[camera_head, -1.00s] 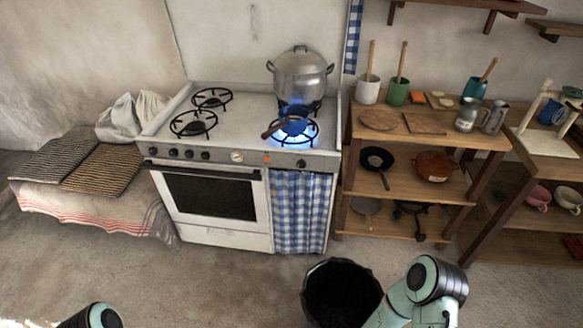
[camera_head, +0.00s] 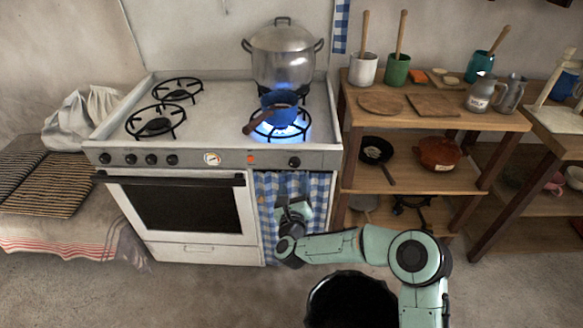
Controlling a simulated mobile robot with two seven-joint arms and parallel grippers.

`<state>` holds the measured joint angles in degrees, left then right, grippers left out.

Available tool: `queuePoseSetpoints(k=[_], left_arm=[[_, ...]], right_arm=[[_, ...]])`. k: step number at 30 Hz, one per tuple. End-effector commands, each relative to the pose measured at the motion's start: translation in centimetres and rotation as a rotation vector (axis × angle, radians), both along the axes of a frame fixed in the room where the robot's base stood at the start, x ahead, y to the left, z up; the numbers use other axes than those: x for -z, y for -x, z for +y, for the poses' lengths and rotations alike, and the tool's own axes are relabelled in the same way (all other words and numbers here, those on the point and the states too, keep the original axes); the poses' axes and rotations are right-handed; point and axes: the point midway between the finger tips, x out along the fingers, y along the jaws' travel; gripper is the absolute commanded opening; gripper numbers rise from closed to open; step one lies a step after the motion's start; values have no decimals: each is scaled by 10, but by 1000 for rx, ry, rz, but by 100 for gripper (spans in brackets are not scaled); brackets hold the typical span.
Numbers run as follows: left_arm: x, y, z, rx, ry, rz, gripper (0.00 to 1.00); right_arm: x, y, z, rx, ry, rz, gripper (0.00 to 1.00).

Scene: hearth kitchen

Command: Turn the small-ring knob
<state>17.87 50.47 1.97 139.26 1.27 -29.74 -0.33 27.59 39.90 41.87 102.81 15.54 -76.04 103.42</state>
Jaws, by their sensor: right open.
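The white stove's front panel carries several black knobs: a row on the left (camera_head: 151,159) and a single knob (camera_head: 294,162) at the right end. No label shows which one is the small-ring knob. My right gripper (camera_head: 293,205) is open, in front of the blue checked curtain (camera_head: 268,192), below the single right knob and apart from it in the picture. A small blue pot (camera_head: 279,99) with a brown handle sits on the front right burner over a blue flame (camera_head: 283,125). My left gripper is out of view.
A large lidded metal pot (camera_head: 284,55) stands on the back right burner, with blue glow below it. The pot handle points toward the front left. A wooden shelf (camera_head: 440,116) with utensils stands right of the stove. A black bin (camera_head: 350,303) is on the floor in front.

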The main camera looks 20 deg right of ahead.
Motion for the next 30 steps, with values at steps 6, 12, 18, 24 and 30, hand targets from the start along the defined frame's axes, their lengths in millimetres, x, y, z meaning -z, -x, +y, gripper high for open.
queuePoseSetpoints(k=[6,12,18,24,30], left_arm=[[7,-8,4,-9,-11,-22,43],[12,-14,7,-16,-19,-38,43],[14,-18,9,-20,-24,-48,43],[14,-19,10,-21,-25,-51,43],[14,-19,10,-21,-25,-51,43]], right_arm=[[2,-40,-19,1,0,0,67],[2,-68,-32,-1,2,1,67],[2,-84,-39,-3,1,2,67],[1,-88,-41,-4,3,3,67],[1,-87,-41,-4,3,3,63]])
